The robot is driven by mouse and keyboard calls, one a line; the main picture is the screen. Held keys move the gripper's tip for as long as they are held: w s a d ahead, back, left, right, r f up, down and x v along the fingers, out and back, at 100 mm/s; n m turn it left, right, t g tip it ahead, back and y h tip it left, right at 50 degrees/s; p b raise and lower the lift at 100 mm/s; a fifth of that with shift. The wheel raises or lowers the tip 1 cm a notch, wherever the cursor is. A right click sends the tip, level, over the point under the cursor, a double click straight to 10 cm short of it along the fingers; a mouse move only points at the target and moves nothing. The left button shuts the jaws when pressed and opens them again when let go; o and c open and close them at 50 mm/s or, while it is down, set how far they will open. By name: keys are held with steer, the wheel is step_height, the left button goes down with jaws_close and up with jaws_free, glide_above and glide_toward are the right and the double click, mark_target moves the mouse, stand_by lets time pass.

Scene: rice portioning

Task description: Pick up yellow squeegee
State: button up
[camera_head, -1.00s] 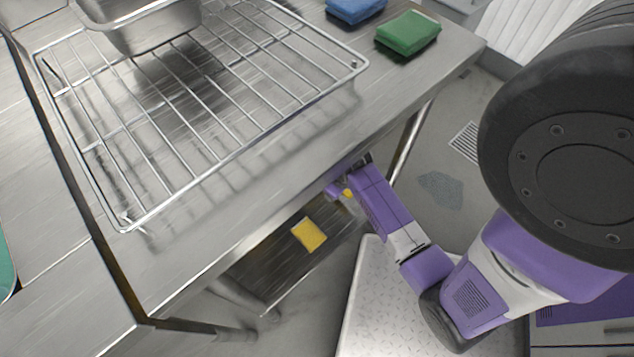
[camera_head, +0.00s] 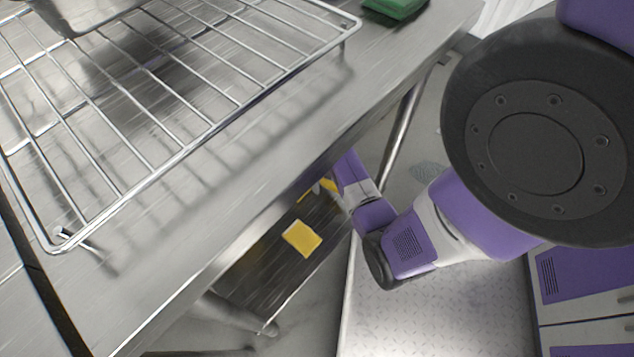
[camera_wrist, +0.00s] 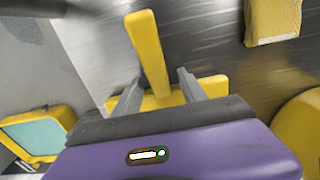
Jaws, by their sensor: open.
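The yellow squeegee (camera_wrist: 148,48) shows in the wrist view as a T shape, with a long bar pointing away from me and a crossbar near my fingers. It lies on or just above a brushed metal shelf. My gripper (camera_wrist: 160,78) is open, with one grey finger on each side of the squeegee's long bar. I cannot tell whether the fingers touch it. In the head view, a bit of yellow (camera_head: 328,185) shows beside my forearm's end under the table edge; the table hides most of my gripper there.
A yellow sponge (camera_head: 302,238) lies on the lower shelf (camera_head: 262,283); it also shows in the wrist view (camera_wrist: 272,20). A rounded yellow thing (camera_wrist: 300,122) is at right. The steel table (camera_head: 235,160) with a wire rack (camera_head: 190,145) overhangs my arm. A table leg (camera_head: 402,135) stands close.

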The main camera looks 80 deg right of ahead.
mark_target(323, 180)
steer(key=shift+f, duration=0.45)
jaws_close()
steer(key=shift+r, duration=0.1)
step_height(323, 180, up, 20)
steer(key=p, duration=0.7)
steer(key=shift+p, duration=0.3)
